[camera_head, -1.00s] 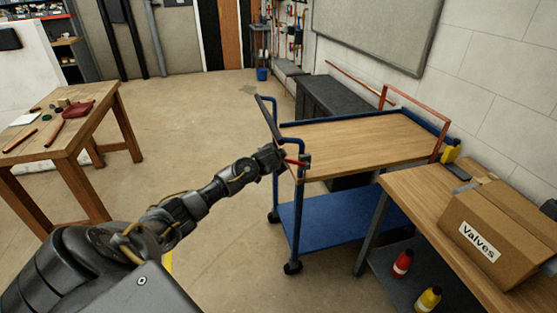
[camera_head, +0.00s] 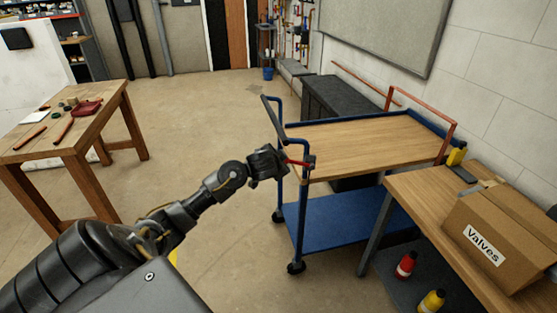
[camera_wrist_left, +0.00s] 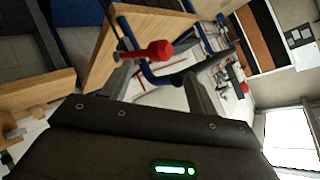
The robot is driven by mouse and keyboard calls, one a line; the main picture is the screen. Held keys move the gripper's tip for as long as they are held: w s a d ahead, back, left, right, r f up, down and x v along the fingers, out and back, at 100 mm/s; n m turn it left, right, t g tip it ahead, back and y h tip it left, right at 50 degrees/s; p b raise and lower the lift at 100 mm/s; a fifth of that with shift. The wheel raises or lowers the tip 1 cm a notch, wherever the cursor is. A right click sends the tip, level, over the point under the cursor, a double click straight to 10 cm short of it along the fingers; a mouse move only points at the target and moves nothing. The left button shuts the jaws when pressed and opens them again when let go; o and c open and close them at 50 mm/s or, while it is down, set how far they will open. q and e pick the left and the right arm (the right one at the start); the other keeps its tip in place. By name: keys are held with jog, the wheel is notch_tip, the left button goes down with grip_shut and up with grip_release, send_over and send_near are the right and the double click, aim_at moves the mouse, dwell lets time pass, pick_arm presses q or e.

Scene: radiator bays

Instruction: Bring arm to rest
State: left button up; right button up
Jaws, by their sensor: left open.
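My left arm reaches in from the lower left in the head view. Its gripper (camera_head: 286,163) is at the near left corner of the blue cart (camera_head: 355,146), close to the upright and push handle (camera_head: 273,118). A small red piece (camera_head: 298,162) shows just past the fingers. In the left wrist view the gripper (camera_wrist_left: 152,72) has its fingers apart. A red knob (camera_wrist_left: 152,51) and blue tubing of the cart show around the gap, with nothing clearly held. I cannot tell whether a finger touches the tubing. My right gripper is not in view.
A wooden table (camera_head: 70,128) with small tools stands at the left. A wooden bench (camera_head: 420,193) at the right carries a cardboard box (camera_head: 505,238) marked "Valves", with red and yellow bottles below. A dark chest (camera_head: 345,100) stands behind the cart. Floor between table and cart is clear.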

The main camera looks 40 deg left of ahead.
pick_arm(q)
jog(key=shift+s+d+r, duration=0.2)
jog(key=shift+s+r, duration=0.1)
jog(key=shift+s, duration=0.15)
jog(key=s+d+f+g+h, duration=0.1)
jog(key=s+d+f+g, duration=0.15)
jog(key=f, duration=0.95)
jog(key=s+d+f+g+h, duration=0.1)
jog(key=s+f, duration=0.2)
jog(key=f, duration=0.9)
jog(key=s+d+f+n+g+h, duration=0.1)
jog(key=s+d+f, duration=0.1)
jog(key=s+f, duration=0.45)
jog(key=s+d+f+g+h, duration=0.15)
jog(key=s+f, duration=0.25)
jog(key=f, duration=0.6)
jog(key=s+d+f+g, duration=0.1)
jog(key=s+d+f, duration=0.4)
jog(key=s, duration=0.7)
jog(key=s+d+f+g, duration=0.1)
jog(key=s+d+f, duration=0.4)
jog(key=s, duration=0.8)
jog(key=s+d+f+g, duration=0.1)
jog(key=s+d+f, duration=0.3)
jog(key=s+f, duration=0.4)
jog(key=s, duration=0.5)
jog(key=shift+d+f+g, duration=0.3)
jog(key=shift+d+f, duration=0.1)
